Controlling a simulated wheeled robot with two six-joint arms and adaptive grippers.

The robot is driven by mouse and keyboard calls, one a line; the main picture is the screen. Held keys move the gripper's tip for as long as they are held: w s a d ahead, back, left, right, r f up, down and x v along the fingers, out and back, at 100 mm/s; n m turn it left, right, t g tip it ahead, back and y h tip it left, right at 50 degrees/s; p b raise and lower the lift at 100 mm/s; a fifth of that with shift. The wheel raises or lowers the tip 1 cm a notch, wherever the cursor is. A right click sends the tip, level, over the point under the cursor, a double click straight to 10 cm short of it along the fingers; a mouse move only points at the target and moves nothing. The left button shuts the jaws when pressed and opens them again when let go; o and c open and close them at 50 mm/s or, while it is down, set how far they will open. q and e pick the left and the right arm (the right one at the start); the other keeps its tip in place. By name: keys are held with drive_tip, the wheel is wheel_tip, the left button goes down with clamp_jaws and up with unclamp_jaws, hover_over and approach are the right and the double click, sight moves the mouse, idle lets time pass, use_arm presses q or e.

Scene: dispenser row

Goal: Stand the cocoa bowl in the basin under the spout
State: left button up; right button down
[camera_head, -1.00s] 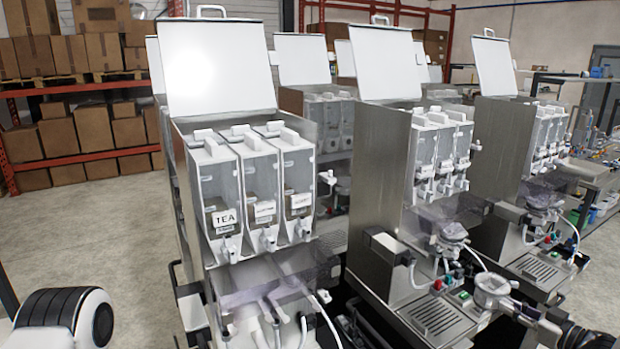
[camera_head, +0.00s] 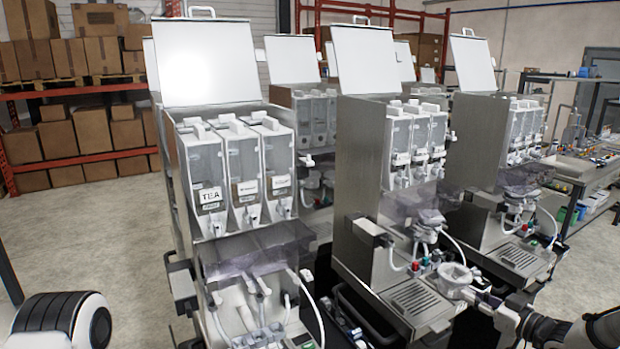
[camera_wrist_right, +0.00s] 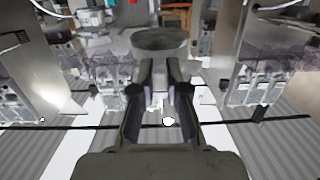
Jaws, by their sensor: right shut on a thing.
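A pale grey-white bowl (camera_head: 455,279) is gripped by my right gripper (camera_head: 484,297), in front of the middle dispenser (camera_head: 360,190). In the right wrist view the bowl (camera_wrist_right: 160,40) sits at the tips of the two fingers (camera_wrist_right: 160,72), held about level. The bowl is right of the slotted drip tray (camera_head: 415,299), which may be the basin; whether it overlaps the tray's edge I cannot tell. White spout parts (camera_head: 428,222) hang above and behind the tray. No cocoa label is readable. My left gripper is out of view.
A nearer dispenser (camera_head: 240,190) with a TEA label stands to the left, and another (camera_head: 500,170) to the right. A white hose (camera_head: 462,248) and coloured buttons (camera_head: 425,266) are close behind the bowl. Red shelving (camera_head: 85,160) stands far back.

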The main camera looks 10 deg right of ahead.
drive_tip(key=a+f+m+h+b, duration=0.1)
drive_tip(key=a+f+b, duration=0.25)
drive_tip(key=a, duration=0.55)
drive_tip(key=a+f+h+b, duration=0.1)
drive_tip(key=a+f+b, duration=0.25)
drive_tip(key=a, duration=0.55)
drive_tip(key=s+a+f+m+t+h+b, duration=0.1)
drive_tip(key=s+a+f+m+h+b, duration=0.2)
drive_tip(key=s+a+f, duration=0.5)
wheel_tip(320, 180, down, 2)
drive_tip(key=shift+s+f+m+h+b, duration=0.25)
drive_tip(key=shift+s+m+h+b, duration=0.15)
drive_tip(key=shift+s+h+b, duration=0.65)
drive_tip(key=shift+a, duration=0.1)
